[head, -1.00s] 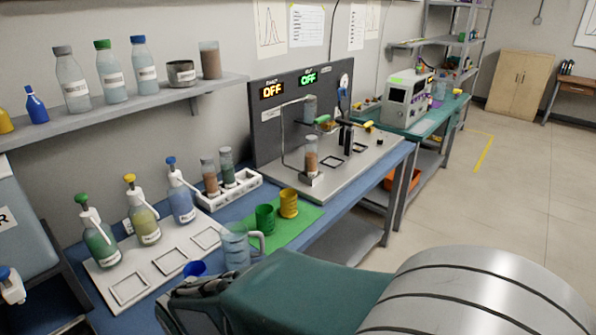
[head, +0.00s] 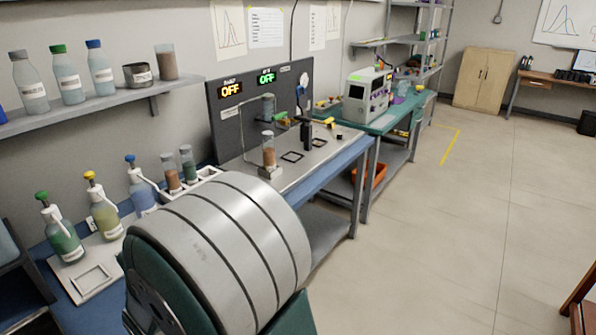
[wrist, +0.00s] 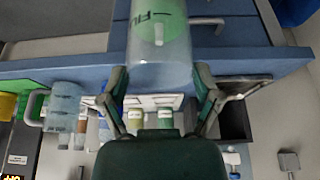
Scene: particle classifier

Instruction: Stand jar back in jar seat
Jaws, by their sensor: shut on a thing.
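In the wrist view my gripper (wrist: 160,95) is shut on a clear jar (wrist: 160,72) with a green area and dark lettering; its far end is cut off by the frame edge. The head view shows neither the gripper nor this jar; my arm covers that area. I cannot tell which marked place is the jar seat. A white board (head: 75,298) has a square outline in front of the pump bottles. A jar with brown contents (head: 268,150) stands in a small holder there.
Pump bottles (head: 62,232) stand along the wall, with jars (head: 170,172) in a white rack behind them. A clear jug (wrist: 65,103) stands near a yellow cup (wrist: 8,105). The floor (head: 440,240) at right is open.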

